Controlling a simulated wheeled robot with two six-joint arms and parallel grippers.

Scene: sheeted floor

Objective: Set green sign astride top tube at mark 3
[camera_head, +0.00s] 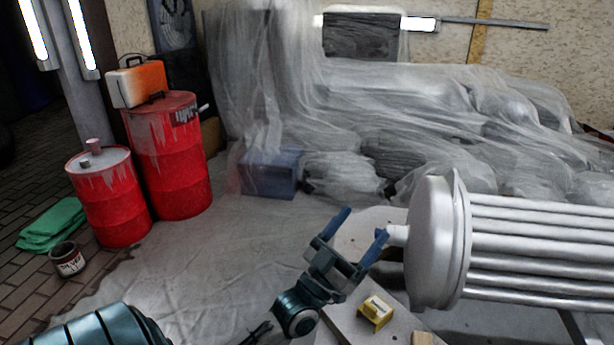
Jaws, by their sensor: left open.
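A bundle of silver tubes (545,240) runs off the right edge from a round silver end plate (428,240). Its top tube (540,205) shows in part; I cannot make out a mark 3 on it. No green sign is visible. A small yellow block-like piece (376,312) with a pale label sits on the grey board below the end plate. My left gripper (362,226) is open and empty, with blue fingers pointing up, just left of the end plate's stub. I cannot tell whether it touches the stub. My right gripper is not in view.
Two red drums (110,200) (172,165), an orange-and-white case (138,82), a paint can (68,260) and a green cloth (52,224) are at left. Plastic-sheeted shapes (400,110) and a blue box (270,174) stand behind. The sheeted floor (215,260) between is mostly clear.

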